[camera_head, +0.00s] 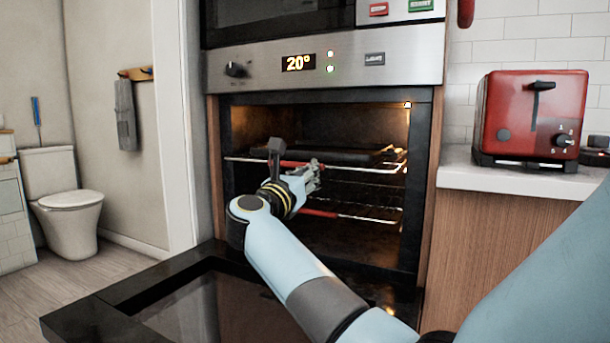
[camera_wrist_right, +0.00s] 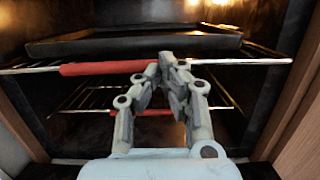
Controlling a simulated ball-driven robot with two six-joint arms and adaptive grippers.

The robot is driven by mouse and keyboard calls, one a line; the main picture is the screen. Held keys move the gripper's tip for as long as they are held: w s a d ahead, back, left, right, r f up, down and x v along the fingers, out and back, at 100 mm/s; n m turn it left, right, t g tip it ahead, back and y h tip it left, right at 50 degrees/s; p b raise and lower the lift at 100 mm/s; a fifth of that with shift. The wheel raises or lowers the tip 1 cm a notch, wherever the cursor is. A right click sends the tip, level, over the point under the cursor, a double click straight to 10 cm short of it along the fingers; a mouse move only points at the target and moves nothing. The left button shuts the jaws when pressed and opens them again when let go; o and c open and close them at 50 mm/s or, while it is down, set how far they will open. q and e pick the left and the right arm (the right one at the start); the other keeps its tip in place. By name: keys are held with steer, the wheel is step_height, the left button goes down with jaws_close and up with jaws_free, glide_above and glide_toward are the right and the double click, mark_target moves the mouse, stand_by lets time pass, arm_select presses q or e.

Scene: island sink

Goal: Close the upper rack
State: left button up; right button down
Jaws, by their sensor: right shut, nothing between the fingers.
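The oven is open, its door (camera_head: 190,300) folded down. The upper rack (camera_head: 375,168) shows inside the lit oven, with a dark tray (camera_head: 350,156) above it; its front bar has a red grip (camera_wrist_right: 105,68). My right gripper (camera_head: 312,170) is shut and empty at the front bar of the upper rack. In the right wrist view its fingertips (camera_wrist_right: 167,62) meet at the bar, by the right end of the red grip; I cannot tell if they touch it. The lower rack (camera_head: 360,215) also has a red grip (camera_head: 319,213). My left gripper is out of view.
The oven's side walls stand close on both sides of the rack. A red toaster (camera_head: 530,115) stands on the white counter (camera_head: 520,177) at the right. The control panel (camera_head: 325,64) is above the opening. A toilet (camera_head: 65,200) is far left.

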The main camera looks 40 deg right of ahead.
mark_target(325, 164)
steer(key=x, duration=0.2)
steer(key=f+b+x, duration=0.1)
steer(key=x, duration=0.2)
steer(key=b+x, duration=0.1)
steer(key=x, duration=0.2)
steer(key=shift+w+d+f, duration=0.1)
steer(key=shift+d+f, duration=0.25)
steer(key=shift+d, duration=0.05)
steer(key=shift+w+d, duration=0.15)
steer(key=shift+d, duration=0.15)
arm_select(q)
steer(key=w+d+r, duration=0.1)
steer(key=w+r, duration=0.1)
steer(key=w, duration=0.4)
arm_select(e)
steer(key=shift+r, duration=0.25)
